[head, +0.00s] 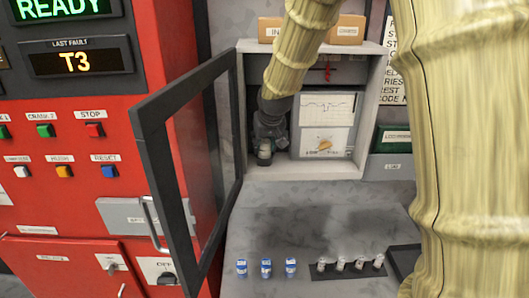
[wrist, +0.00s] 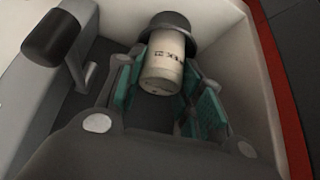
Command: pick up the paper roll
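The paper roll (wrist: 163,60) is a cream cylinder with small dark print, and its far end meets a dark grey round piece (wrist: 170,28). In the head view the roll (head: 264,153) shows small and pale at the lower left inside the open cabinet (head: 366,105). My gripper (wrist: 166,82) reaches into the cabinet, with teal finger pads on both sides of the roll. The pads lie very close to the roll's sides. I cannot tell whether they press on it. In the head view my gripper (head: 270,130) is dark and partly hides the roll.
The glass door (head: 190,150) stands open on the left. A chart recorder (head: 326,125) is right of my gripper. In the wrist view a grey bracket with a dark knob (wrist: 52,34) is at left. Several blue-labelled and white small cylinders stand on the ledge below.

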